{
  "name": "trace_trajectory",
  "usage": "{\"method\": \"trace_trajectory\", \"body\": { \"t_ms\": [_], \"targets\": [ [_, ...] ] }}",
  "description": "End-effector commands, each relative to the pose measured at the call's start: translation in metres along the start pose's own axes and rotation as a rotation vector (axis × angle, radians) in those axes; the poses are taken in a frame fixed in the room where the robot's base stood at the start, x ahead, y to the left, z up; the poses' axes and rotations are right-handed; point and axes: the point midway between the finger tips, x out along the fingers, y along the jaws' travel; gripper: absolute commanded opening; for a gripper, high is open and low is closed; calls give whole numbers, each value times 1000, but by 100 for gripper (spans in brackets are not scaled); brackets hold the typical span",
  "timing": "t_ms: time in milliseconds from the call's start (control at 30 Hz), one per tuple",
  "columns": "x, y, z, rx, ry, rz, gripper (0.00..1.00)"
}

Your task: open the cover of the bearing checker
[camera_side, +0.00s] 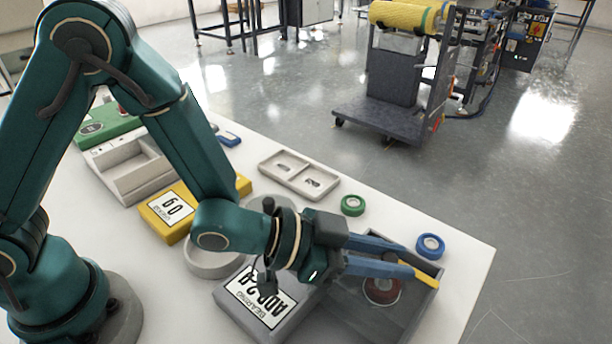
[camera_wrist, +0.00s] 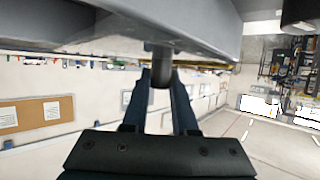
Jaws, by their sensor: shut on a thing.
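The bearing checker (camera_side: 291,325) is a grey box at the table's front right, with a white label (camera_side: 262,296) on its left part. Its right part shows a recessed grey bay with a dark red round part (camera_side: 382,291) inside and a yellow strip (camera_side: 427,279) on the far right edge. My gripper (camera_side: 405,269) reaches over this bay with its blue fingers. In the wrist view, the fingers (camera_wrist: 161,85) are closed around a short dark handle (camera_wrist: 162,66) beneath a grey panel (camera_wrist: 150,22). My wrist hides part of the box, and I cannot tell the cover's exact angle.
A blue ring (camera_side: 430,246) and a green ring (camera_side: 352,205) lie behind the box. A two-part tray (camera_side: 318,192), a yellow block (camera_side: 160,228) and a pale round dish (camera_side: 203,266) stand farther left. The table ends close to the box's right.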

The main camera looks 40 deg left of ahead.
Motion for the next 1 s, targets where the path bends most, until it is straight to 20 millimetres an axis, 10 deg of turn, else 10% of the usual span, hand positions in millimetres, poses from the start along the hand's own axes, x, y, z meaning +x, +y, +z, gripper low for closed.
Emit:
{"method": "trace_trajectory", "body": {
  "t_ms": [900, 933, 1000],
  "targets": [
    [-43, 47, 16, 2, 6, 2, 0],
    [-43, 47, 16, 2, 6, 2, 34],
    [-43, 47, 16, 1, 6, 1, 56]
  ]
}}
